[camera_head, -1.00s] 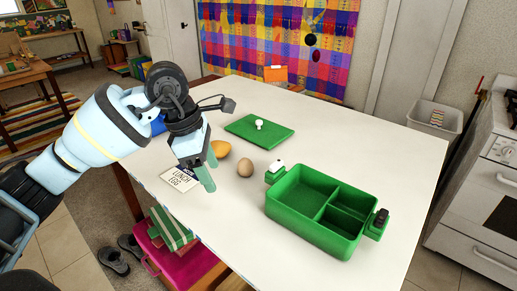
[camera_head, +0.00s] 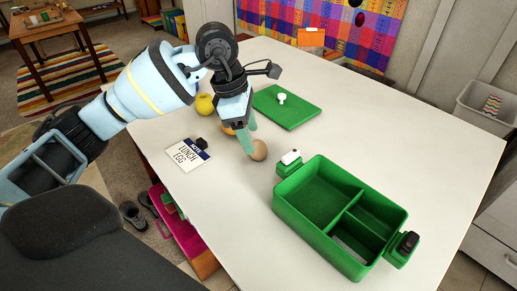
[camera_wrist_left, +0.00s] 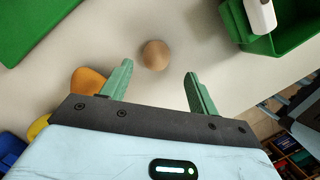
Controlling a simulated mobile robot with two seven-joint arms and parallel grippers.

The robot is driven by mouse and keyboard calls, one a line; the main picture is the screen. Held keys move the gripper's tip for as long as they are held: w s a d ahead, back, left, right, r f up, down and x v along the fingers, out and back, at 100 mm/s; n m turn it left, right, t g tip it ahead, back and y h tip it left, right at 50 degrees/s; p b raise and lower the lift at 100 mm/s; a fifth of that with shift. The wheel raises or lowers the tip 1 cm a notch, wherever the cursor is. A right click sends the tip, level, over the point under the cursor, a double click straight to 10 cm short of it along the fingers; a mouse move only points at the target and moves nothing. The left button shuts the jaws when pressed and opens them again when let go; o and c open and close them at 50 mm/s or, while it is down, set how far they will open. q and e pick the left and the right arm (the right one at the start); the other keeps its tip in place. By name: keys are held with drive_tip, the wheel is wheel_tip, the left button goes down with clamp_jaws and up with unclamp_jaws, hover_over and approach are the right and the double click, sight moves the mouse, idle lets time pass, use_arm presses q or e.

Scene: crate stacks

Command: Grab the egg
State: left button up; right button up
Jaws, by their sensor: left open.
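The brown egg (camera_head: 259,150) lies on the white table, left of the green lunch box (camera_head: 283,207). It also shows in the left wrist view (camera_wrist_left: 155,55), ahead of the fingertips and roughly between their lines. My left gripper (camera_head: 249,143) is just beside the egg in the head view, with its green fingers pointing down. In the left wrist view its two fingers (camera_wrist_left: 160,70) are spread wide and nothing is between them. I cannot tell whether a finger touches the egg. My right gripper is not in view.
A green lid (camera_head: 288,108) with a white knob lies behind the egg. An orange fruit (camera_wrist_left: 88,82) is close to one finger, and a yellow apple (camera_head: 205,104) stands farther left. A lunch card (camera_head: 187,153) lies at the left table edge. The table's right side is clear.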

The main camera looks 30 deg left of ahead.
sight(255, 141)
use_arm(q)
drive_tip(key=shift+w+x, duration=0.15)
drive_tip(key=shift+x, duration=1.15)
drive_tip(key=shift+w+x, duration=0.2)
drive_tip(key=shift+x, duration=1.05)
drive_tip(key=c, duration=1.1)
